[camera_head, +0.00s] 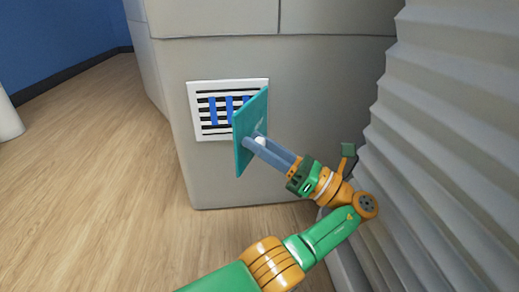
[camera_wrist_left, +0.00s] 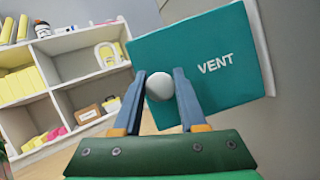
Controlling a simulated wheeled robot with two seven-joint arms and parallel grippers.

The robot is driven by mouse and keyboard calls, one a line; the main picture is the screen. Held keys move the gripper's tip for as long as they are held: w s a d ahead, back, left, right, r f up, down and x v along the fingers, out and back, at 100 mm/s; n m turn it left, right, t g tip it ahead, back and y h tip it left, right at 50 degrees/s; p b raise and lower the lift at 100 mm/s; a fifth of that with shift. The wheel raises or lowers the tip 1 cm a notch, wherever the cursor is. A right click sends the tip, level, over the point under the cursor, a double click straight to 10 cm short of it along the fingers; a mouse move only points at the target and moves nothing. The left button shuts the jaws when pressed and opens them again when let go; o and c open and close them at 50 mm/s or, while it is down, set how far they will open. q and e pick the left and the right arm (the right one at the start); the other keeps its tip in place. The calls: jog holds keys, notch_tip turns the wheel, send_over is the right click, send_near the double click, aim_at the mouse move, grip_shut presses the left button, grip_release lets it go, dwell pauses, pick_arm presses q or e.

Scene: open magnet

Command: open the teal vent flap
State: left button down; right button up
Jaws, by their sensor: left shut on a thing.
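The teal vent flap (camera_head: 246,135) stands swung out from the white vent frame (camera_head: 193,100) on the grey wall, in the head view. Black slats and blue strips show behind it. In the left wrist view the flap (camera_wrist_left: 190,65) fills the upper middle and bears the word VENT. My left gripper (camera_head: 258,142) is at the flap's face, shut on the round white knob (camera_wrist_left: 160,86). The knob sits between its two fingers in the left wrist view. My right gripper is in neither view.
A corrugated grey surface (camera_head: 450,130) rises close on the right of my left arm. Wood floor (camera_head: 90,190) lies open to the left. Shelves (camera_wrist_left: 75,65) with boxes and yellow items stand at the left of the wrist view.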

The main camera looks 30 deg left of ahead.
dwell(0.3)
pick_arm(q)
jog(key=shift+c, duration=2.3)
grip_release()
